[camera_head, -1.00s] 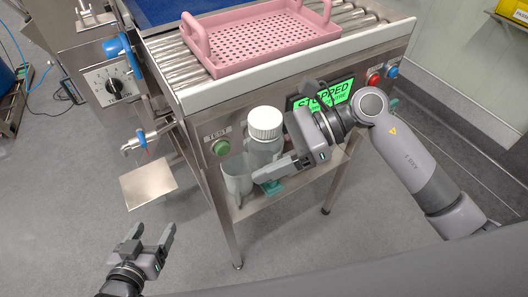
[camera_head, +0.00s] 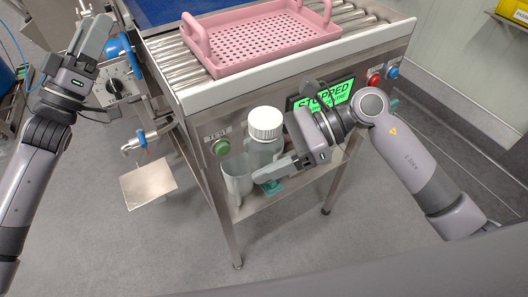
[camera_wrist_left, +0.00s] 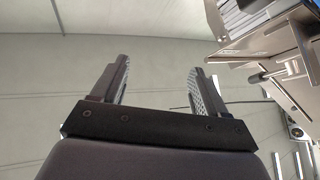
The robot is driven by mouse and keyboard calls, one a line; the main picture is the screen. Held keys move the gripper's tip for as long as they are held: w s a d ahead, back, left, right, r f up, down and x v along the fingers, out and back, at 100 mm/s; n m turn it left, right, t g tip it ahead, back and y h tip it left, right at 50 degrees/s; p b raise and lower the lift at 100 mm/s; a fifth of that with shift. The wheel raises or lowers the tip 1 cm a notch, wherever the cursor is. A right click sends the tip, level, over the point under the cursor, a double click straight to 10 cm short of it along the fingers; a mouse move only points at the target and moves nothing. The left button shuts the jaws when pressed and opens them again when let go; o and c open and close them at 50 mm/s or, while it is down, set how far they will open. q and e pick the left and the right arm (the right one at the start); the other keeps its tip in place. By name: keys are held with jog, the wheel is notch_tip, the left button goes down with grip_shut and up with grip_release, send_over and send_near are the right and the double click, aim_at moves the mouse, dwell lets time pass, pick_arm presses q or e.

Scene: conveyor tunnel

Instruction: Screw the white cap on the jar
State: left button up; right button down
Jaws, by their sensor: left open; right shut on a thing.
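The clear jar (camera_head: 264,148) stands upright in front of the machine, in the middle of the head view. The white ribbed cap (camera_head: 265,120) sits on top of its mouth; how tightly cannot be seen. My right gripper (camera_head: 268,176) comes in from the right, with its fingers shut at the jar's lower part. The fingers partly hide the jar. My left gripper (camera_head: 95,35) is raised at the upper left, far from the jar. The left wrist view shows its two fingers (camera_wrist_left: 158,82) apart with nothing between them.
A clear beaker (camera_head: 237,180) stands left of the jar on a low shelf. A pink tray (camera_head: 262,62) rests on the rollers above. A dial box (camera_head: 118,88), blue-capped valve and metal plate (camera_head: 149,185) lie near my left arm. Floor at lower left is clear.

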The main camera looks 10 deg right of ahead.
pick_arm(q)
jog(key=s+d+r+m+g+h, duration=0.3)
jog(key=d+r+m+g+h, duration=0.5)
jog(key=r+m+g+h, duration=0.3)
jog(key=s+d+r+m+g+y, duration=0.1)
jog(key=s+d+m+g+y, duration=0.1)
jog(key=s+d+m+g, duration=0.4)
jog(key=s+d+r+m+g+y, duration=0.1)
jog(key=s+d+m+g+y, duration=0.25)
jog(key=d+g, duration=0.5)
jog(key=s+d+f+m+g+y, duration=0.1)
jog(key=s+d+f+m+y, duration=0.45)
jog(key=s+d+y, duration=0.35)
jog(key=a+f+t+y, duration=0.1)
jog(key=y, duration=0.2)
jog(key=w+a+f+n+t+y, duration=0.1)
jog(key=f+t+y, duration=0.1)
jog(key=y, duration=0.1)
jog(key=w+a+f+t+y, duration=0.1)
jog(key=f+t+y, duration=0.1)
jog(key=y, duration=0.1)
jog(key=shift+w+a+f+n+t+y, duration=0.1)
jog(key=shift+a+f+n+t+y, duration=0.15)
jog(key=shift+n+y, duration=0.1)
jog(key=shift+w+a+t+y, duration=0.4)
jog(key=shift+a+t+y, duration=0.1)
jog(key=shift+y, duration=0.1)
